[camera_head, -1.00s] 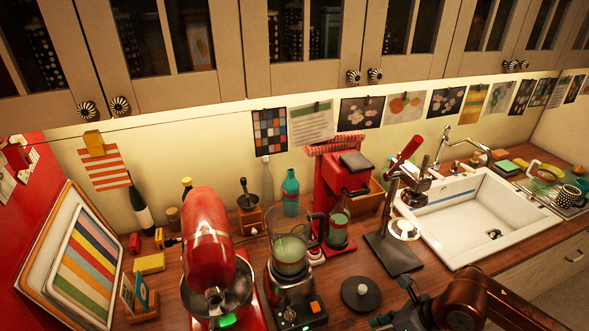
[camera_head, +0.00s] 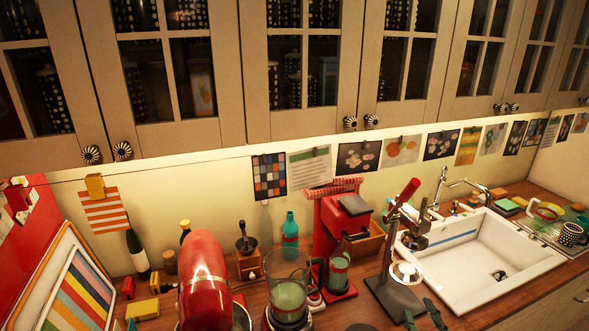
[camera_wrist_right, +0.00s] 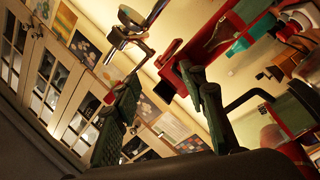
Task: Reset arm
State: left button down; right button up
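In the head view only the fingertips of my right gripper (camera_head: 423,314) show, at the bottom edge over the wooden counter (camera_head: 460,317), in front of the press stand. In the right wrist view its two dark green fingers (camera_wrist_right: 163,85) stand apart with nothing between them. The wrist view is tilted, with the press and the red coffee machine beyond the fingers. My left arm and left gripper are not in view.
A press stand with a red handle (camera_head: 403,200), a blender (camera_head: 289,295), a red stand mixer (camera_head: 203,275) and a red coffee machine (camera_head: 325,235) stand along the counter. A white sink (camera_head: 480,262) is at the right. Cabinets (camera_head: 225,80) hang above.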

jog(key=s+d+f+m+g+h, duration=0.1)
jog(key=s+d+f+m+g, duration=0.2)
jog(key=f, duration=0.4)
jog(key=s+d+f+m+g+h, duration=0.2)
jog(key=s+d+f+g, duration=0.1)
jog(key=f, duration=0.5)
jog(key=s+d+f+m+g+h, duration=0.1)
jog(key=s+d+f+m+g, duration=0.15)
jog(key=f, duration=0.45)
jog(key=s+a+f+m+g+y, duration=0.15)
jog(key=s+f+g, duration=0.25)
jog(key=s+f, duration=0.5)
jog(key=s+a+f+m+g+y, duration=0.1)
jog(key=s+a+f+m+g, duration=0.2)
jog(key=s+f, duration=0.5)
jog(key=s+a+f+n+g, duration=0.1)
jog(key=s+f, duration=0.1)
jog(key=f, duration=1.2)
jog(key=s+a+f+g, duration=0.1)
jog(key=s+f, duration=0.1)
jog(key=f, duration=1.3)
jog(key=s+f+n+g, duration=0.1)
jog(key=s+f, duration=1.5)
jog(key=s, duration=0.3)
jog(key=shift+d, duration=0.25)
